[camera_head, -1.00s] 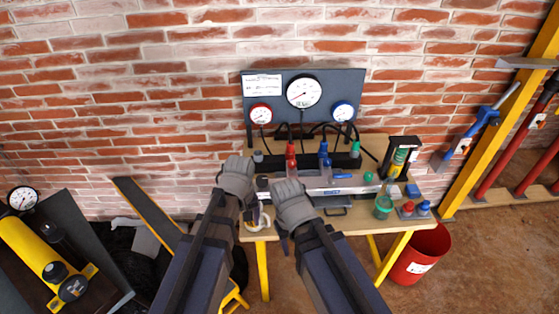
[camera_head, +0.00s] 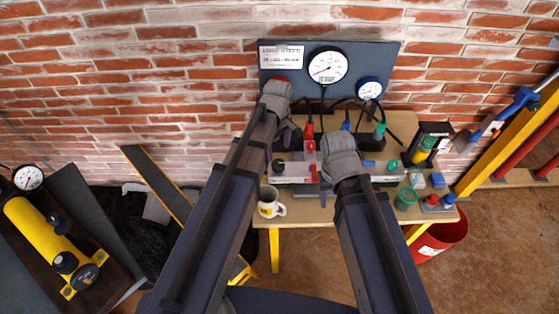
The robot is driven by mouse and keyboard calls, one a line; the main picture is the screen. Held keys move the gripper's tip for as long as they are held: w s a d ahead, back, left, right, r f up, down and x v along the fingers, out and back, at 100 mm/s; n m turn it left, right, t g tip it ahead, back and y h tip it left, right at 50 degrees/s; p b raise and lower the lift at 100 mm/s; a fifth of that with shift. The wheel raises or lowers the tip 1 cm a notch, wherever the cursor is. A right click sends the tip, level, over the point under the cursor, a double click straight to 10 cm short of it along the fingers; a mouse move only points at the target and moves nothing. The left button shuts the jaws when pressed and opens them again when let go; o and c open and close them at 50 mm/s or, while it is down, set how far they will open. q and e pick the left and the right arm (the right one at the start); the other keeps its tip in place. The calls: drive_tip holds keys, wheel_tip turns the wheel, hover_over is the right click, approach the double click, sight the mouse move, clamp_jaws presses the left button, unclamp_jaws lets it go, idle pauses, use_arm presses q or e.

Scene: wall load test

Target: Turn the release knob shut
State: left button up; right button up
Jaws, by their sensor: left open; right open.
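A bench device with a pale bar (camera_head: 296,178) stands on the table, with a small dark knob (camera_head: 278,166) at its left end. I cannot tell for sure that this is the release knob. My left gripper (camera_head: 277,90) is raised in front of the dark gauge panel (camera_head: 390,60), over the red gauge, and is apart from the knob.
A mug (camera_head: 269,206) stands at the table's front left edge. Green and blue-capped items and a green cup (camera_head: 405,199) crowd the right end. A red bucket (camera_head: 440,238) is on the floor at right. A yellow cylinder (camera_head: 38,232) is at far left.

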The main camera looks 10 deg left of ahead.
sight(278, 163)
use_arm(q)
wheel_tip(278, 163, down, 7)
drive_tip(key=b, duration=0.7)
drive_tip(key=shift+f, duration=0.15)
drive_tip(key=shift+c, duration=0.3)
drive_tip(key=c, duration=1.3)
